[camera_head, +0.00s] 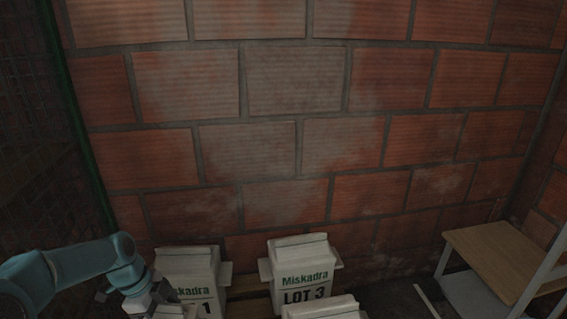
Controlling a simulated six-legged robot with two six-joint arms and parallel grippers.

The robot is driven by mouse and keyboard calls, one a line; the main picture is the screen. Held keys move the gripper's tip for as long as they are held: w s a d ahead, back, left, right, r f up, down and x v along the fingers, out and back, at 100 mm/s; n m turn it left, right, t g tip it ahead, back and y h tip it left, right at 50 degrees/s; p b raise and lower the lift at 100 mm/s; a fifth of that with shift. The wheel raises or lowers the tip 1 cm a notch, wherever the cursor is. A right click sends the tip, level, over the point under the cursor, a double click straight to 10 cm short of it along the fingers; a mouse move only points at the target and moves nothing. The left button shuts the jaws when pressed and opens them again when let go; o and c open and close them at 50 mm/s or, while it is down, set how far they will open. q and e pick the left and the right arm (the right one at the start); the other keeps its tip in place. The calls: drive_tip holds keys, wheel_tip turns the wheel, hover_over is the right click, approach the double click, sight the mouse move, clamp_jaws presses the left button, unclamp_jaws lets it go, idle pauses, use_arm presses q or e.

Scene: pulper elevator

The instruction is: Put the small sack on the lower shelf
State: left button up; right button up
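Several white sacks printed Miskadra stand low in the head view, and I cannot tell which one is the small sack. One sack (188,265) is at the left, partly behind my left arm. The LOT 3 sack (302,277) stands in the middle. A third sack (322,309) is cut off by the bottom edge. A shelf unit has a wooden upper board (500,258) at the right and a pale lower shelf (472,299) beneath it. My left gripper (152,301) is in front of the left sack; its fingers are unclear. My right gripper is out of view.
A brick wall (290,150) closes off the back. A wire mesh panel (40,130) with a green post stands at the left. Dark floor (395,290) lies between the sacks and the shelf unit.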

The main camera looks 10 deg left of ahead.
use_arm(q)
drive_tip(key=w+d+r+n, duration=0.3)
drive_tip(key=d+r, duration=0.9)
drive_tip(key=d, duration=0.3)
wheel_tip(320, 180, up, 14)
drive_tip(key=s+a+n+t+y+p, duration=0.1)
drive_tip(key=n+t+y+p, duration=0.2)
drive_tip(key=n+p, duration=1.4)
drive_tip(key=s+f+m+p, duration=0.3)
drive_tip(key=s+f, duration=0.1)
drive_tip(key=f, duration=0.1)
drive_tip(key=shift+a, duration=0.2)
